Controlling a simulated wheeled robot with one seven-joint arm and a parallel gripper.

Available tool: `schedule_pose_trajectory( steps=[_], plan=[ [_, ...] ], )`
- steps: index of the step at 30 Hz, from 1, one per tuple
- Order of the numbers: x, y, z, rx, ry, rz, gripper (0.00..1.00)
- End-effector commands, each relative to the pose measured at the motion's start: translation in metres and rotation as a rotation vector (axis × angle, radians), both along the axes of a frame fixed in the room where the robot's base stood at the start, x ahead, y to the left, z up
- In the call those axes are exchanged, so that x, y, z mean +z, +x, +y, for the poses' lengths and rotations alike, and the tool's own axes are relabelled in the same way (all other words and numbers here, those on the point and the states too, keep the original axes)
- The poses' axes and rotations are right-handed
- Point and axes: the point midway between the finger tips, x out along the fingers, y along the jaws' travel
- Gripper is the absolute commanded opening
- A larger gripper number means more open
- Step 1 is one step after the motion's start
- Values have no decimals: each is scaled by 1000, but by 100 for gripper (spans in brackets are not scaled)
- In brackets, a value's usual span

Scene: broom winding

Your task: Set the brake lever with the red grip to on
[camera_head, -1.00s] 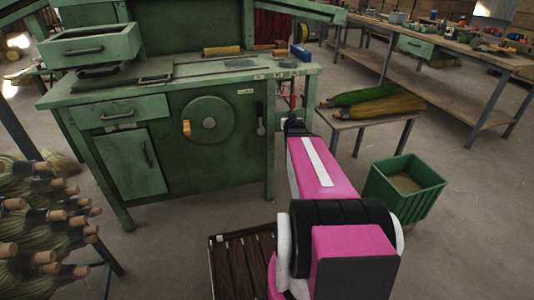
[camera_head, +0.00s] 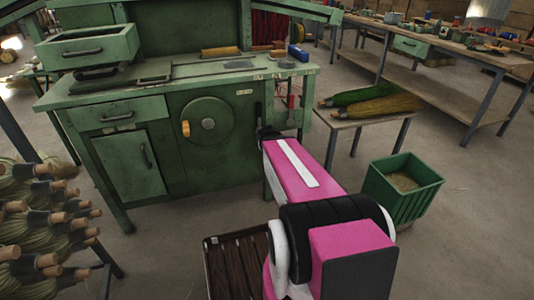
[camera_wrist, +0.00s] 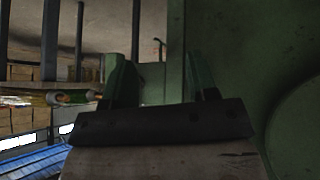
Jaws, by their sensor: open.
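A small red grip (camera_head: 291,102), apparently the brake lever's, shows at the right end of the green bench (camera_head: 225,150), beside its right leg. The lever is too small for me to tell its setting. In the head view my gripper (camera_head: 268,134) is at the far end of my pink arm, just left of and below the red grip, mostly hidden by the arm. In the wrist view my gripper (camera_wrist: 160,75) has its two fingers apart with nothing between them. I cannot make out the red grip for sure there.
A round green wheel with an orange knob (camera_head: 207,122) and a dark handle (camera_head: 258,110) are on the bench front. A low table (camera_head: 345,122) with two broom heads stands right. A green bin (camera_head: 403,188) is on the floor. Brooms (camera_head: 40,215) crowd the left.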

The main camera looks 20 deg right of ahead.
Motion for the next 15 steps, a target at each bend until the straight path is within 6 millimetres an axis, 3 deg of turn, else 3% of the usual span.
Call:
schedule_pose_trajectory(
  steps=[6, 15],
  plan=[
    [-6, -12, 13, 12, 19, 67, 53],
    [-7, -15, 15, 16, 22, 81, 53]
  ],
)
